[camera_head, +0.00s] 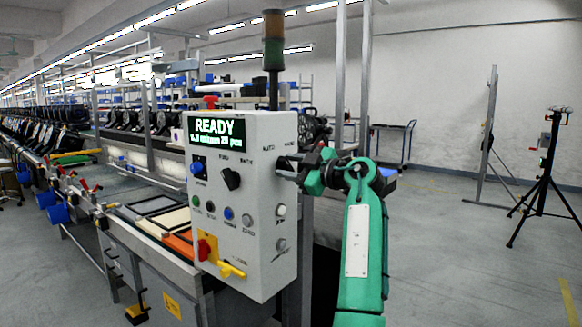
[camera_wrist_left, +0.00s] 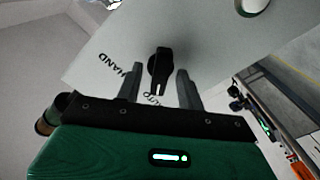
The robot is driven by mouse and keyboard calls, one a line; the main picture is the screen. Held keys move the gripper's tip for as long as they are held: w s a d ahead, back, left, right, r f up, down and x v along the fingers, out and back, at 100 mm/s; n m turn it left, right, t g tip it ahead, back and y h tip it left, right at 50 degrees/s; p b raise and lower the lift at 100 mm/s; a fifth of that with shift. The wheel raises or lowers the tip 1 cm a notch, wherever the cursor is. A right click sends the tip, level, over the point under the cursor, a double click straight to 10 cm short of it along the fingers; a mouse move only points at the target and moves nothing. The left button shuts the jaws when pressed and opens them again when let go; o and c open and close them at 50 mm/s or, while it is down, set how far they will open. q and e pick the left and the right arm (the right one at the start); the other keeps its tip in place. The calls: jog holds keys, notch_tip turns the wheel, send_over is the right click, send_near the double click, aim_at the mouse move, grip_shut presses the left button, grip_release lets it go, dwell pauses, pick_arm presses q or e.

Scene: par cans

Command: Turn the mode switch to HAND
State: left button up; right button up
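The grey control box (camera_head: 235,230) stands in the middle of the head view with a lit READY display (camera_head: 217,131). The labels AUTO and HAND are printed near its upper right. My left gripper (camera_head: 287,171) is at the face below these labels and hides the mode switch there. In the left wrist view the mode switch (camera_wrist_left: 159,68) is a black knob with a white mark, which points toward the AUTO side. The fingers of my left gripper (camera_wrist_left: 160,88) are open on either side of the knob, with a gap showing at each side. My right gripper is not in view.
Another black knob (camera_head: 231,179), several small buttons and a red and yellow switch (camera_head: 207,248) share the face. A signal tower (camera_head: 273,55) rises behind the box. A black tripod (camera_head: 545,175) stands at the right. The floor between is clear.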

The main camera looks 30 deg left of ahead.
pick_arm(q)
jog(key=shift+c, duration=0.2)
grip_shut()
